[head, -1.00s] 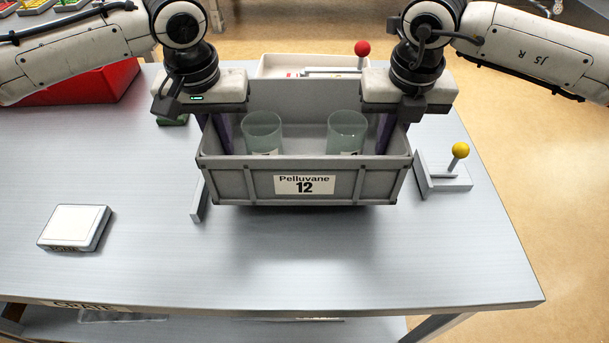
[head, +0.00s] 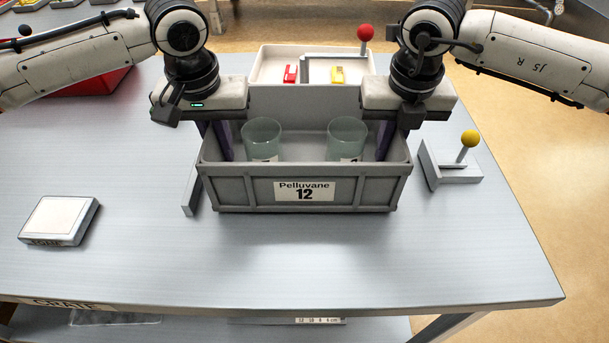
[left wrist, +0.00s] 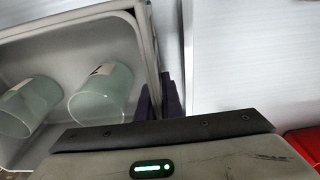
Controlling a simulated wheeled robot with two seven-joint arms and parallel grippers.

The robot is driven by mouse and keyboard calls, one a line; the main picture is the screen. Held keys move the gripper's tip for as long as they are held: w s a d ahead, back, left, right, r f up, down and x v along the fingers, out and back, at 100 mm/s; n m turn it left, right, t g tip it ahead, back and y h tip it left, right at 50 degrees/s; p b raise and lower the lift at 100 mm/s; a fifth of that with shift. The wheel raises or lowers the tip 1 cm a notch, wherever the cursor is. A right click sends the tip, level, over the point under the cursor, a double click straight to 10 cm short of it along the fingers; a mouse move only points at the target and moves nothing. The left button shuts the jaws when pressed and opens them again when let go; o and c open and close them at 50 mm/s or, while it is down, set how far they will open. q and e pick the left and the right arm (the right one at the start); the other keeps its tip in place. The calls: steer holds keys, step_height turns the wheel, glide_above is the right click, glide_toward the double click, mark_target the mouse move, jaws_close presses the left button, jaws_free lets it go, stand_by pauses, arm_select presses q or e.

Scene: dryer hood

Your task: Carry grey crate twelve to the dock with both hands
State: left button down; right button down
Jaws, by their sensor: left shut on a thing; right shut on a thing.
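Grey crate twelve (head: 304,195), labelled "Pelluvane 12", is level over the middle of the table. Two translucent greenish cups (head: 262,138) (head: 347,138) stand inside it. My left gripper (head: 222,140) is shut on its left wall and my right gripper (head: 386,140) is shut on its right wall. In the left wrist view, the purple fingers (left wrist: 160,98) are at the crate's wall, with both cups beside them. The crate sits at or very close to the tabletop; I cannot tell whether it touches. No dock is clearly identifiable; a grey strip (head: 191,192) lies just left of the crate.
A white tray (head: 268,68) with small red and yellow items stands behind the crate. A yellow-knobbed lever (head: 468,139) stands to its right. A white-topped block (head: 60,219) is at left, and a red bin (head: 88,82) behind it. The table front (head: 320,265) is clear.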

arm_select(q)
steer(key=c, duration=1.9)
jaws_free()
steer(key=shift+a+f, duration=0.15)
steer(key=shift+a, duration=0.05)
arm_select(e)
steer(key=c, duration=1.9)
jaws_free()
steer(key=shift+d+f, duration=0.15)
arm_select(q)
steer(key=shift+d, duration=0.1)
steer(key=r, duration=0.4)
steer(key=s+r, duration=0.1)
steer(key=r, duration=0.6)
steer(key=shift+s+r, duration=0.35)
arm_select(e)
steer(key=r, duration=0.4)
steer(key=s+r, duration=0.1)
steer(key=r, duration=0.7)
steer(key=shift+s, duration=0.4)
